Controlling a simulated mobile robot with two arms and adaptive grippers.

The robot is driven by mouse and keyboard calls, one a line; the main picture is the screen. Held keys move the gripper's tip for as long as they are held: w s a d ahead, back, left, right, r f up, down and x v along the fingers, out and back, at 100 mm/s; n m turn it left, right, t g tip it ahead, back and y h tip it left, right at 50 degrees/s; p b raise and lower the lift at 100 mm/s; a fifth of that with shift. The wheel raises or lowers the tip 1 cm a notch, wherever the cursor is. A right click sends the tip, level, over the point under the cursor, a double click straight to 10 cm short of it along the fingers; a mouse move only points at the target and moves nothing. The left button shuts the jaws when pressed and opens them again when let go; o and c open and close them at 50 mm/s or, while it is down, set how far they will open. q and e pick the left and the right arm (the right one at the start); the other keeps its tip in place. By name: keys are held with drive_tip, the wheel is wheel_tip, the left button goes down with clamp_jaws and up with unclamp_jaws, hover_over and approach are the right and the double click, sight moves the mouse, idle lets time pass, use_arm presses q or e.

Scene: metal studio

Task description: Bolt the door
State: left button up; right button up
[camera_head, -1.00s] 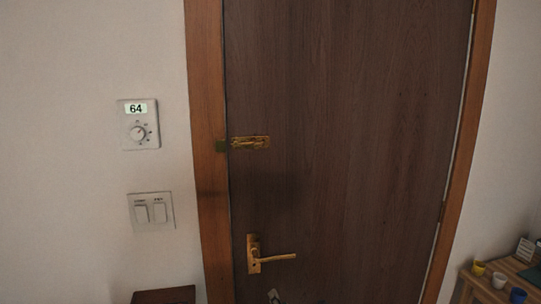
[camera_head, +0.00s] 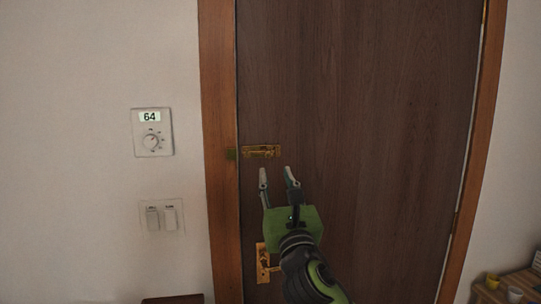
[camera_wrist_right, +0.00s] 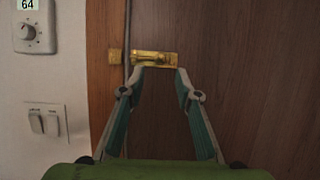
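A brass slide bolt (camera_head: 261,151) is mounted on the brown wooden door (camera_head: 370,130), near its left edge. Its brass catch (camera_head: 231,154) sits on the wooden frame just left of it. My right gripper (camera_head: 277,172) is raised just below the bolt, open and empty, fingers pointing up. In the right wrist view the bolt (camera_wrist_right: 153,57) lies just beyond the open fingertips (camera_wrist_right: 157,68), and the catch (camera_wrist_right: 115,56) is to its left. I cannot tell whether the fingers touch the bolt. My left gripper is not in view.
A brass door handle (camera_head: 264,262) is lower on the door, partly hidden by my right arm. A thermostat reading 64 (camera_head: 152,132) and light switches (camera_head: 161,217) are on the wall at left. A small wooden table with cups (camera_head: 510,288) stands at lower right.

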sight(269, 156)
drive_tip(key=p+x, duration=0.1)
drive_tip(key=x, duration=0.7)
drive_tip(key=shift+w, duration=0.1)
drive_tip(key=shift+c, duration=0.5)
clamp_jaws()
